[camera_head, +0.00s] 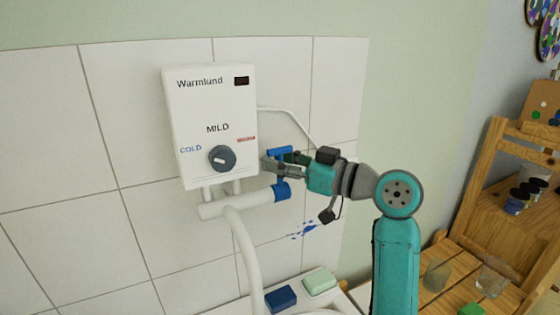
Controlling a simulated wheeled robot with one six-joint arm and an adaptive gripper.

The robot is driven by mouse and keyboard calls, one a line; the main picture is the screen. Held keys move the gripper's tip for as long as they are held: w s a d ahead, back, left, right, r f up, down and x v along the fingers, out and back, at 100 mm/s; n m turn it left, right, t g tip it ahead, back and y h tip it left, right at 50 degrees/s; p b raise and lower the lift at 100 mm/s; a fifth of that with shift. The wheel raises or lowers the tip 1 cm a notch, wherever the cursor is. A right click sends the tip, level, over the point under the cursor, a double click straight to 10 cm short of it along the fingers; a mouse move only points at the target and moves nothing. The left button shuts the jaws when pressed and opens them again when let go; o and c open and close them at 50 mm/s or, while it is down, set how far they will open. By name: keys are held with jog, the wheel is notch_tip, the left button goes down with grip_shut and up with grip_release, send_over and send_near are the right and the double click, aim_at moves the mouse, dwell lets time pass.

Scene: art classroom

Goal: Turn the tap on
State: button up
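The tap is a blue valve on the right end of a white pipe (240,203) below the white water heater. Its blue handle (280,152) stands above the blue valve body (282,191). My gripper (273,165) comes in from the right, with its fingers at the handle's stem, just under the handle's top. The fingers overlap the stem in this view, so I cannot tell whether they touch or grip it. No water shows at the visible parts of the pipe; the spout's lower end is out of view.
The white heater (214,109), marked Warmlund, has a grey knob (222,158) close to my gripper's left. A white spout (243,245) curves down. A blue block (281,298) and a pale green block (319,281) lie below. A wooden shelf (490,200) stands right.

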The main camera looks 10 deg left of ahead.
grip_shut()
jog(key=shift+s+d+f+n+t+y, duration=0.2)
jog(key=shift+s+d+n+y, duration=0.15)
jog(key=shift+s+n+y, duration=0.35)
jog(key=shift+s+d+f+n+t+y, duration=0.15)
jog(key=shift+s+d+n+y, duration=0.3)
jog(key=shift+y, duration=0.45)
jog(key=shift+w+a+r, duration=0.1)
jog(key=shift+w+a, duration=0.05)
grip_release()
jog(key=v, duration=1.2)
